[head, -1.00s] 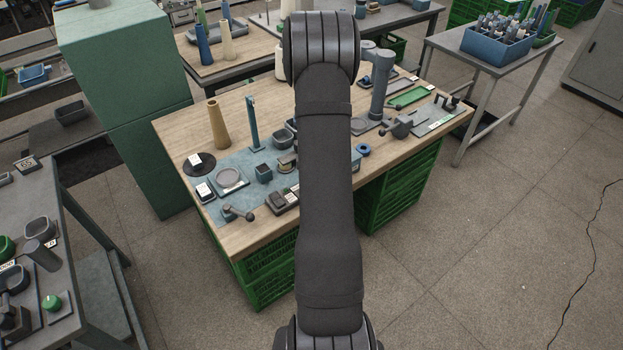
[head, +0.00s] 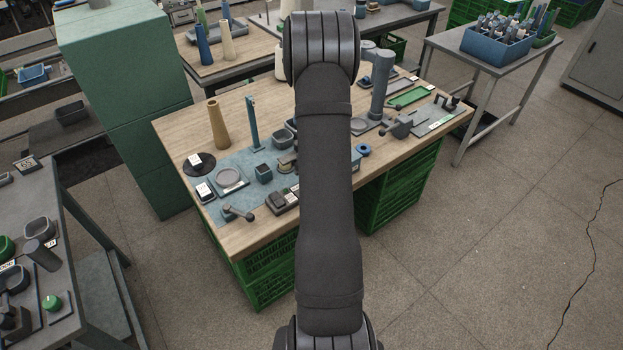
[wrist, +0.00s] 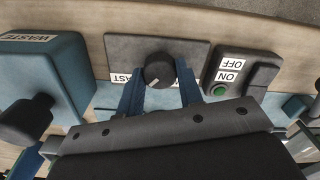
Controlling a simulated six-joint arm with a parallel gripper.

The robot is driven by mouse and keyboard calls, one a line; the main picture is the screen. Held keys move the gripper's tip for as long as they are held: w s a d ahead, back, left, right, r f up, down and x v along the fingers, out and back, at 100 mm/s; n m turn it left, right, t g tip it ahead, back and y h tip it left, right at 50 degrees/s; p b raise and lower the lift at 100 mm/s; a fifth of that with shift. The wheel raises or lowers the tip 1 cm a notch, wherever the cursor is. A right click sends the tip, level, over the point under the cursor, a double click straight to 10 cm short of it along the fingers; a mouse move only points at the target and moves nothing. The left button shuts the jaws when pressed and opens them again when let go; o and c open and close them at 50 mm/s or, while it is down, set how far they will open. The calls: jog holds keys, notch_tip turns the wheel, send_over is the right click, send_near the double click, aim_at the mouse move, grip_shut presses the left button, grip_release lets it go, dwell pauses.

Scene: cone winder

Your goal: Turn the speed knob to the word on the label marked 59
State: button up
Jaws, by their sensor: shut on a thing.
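The speed knob (wrist: 159,68) is black and round, on a dark plate (wrist: 117,48) in the wrist view. A pale pointer mark shows on its lower side, towards my gripper and slightly left. My gripper (wrist: 160,77) is shut on the knob, one blue finger at each side. A white word label (wrist: 121,77) left of the knob reads "AST", its start cut off by the left finger. Another pale label right of the knob is mostly hidden by the right finger.
A blue box marked WASTE (wrist: 45,70) with a dark round knob is left of the plate. A switch box (wrist: 233,72) with ON and OFF labels and a green button is close on the right. In the head view my arm hides part of the workbench (head: 270,235).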

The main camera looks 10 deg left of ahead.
jog(key=shift+m, duration=0.6)
jog(key=o, duration=1)
jog(key=shift+c, duration=0.2)
notch_tip(320, 180, up, 17)
jog(key=shift+r, duration=0.2)
notch_tip(320, 180, down, 18)
jog(key=shift+r, duration=0.25)
jog(key=shift+r, duration=0.1)
dwell(0.3)
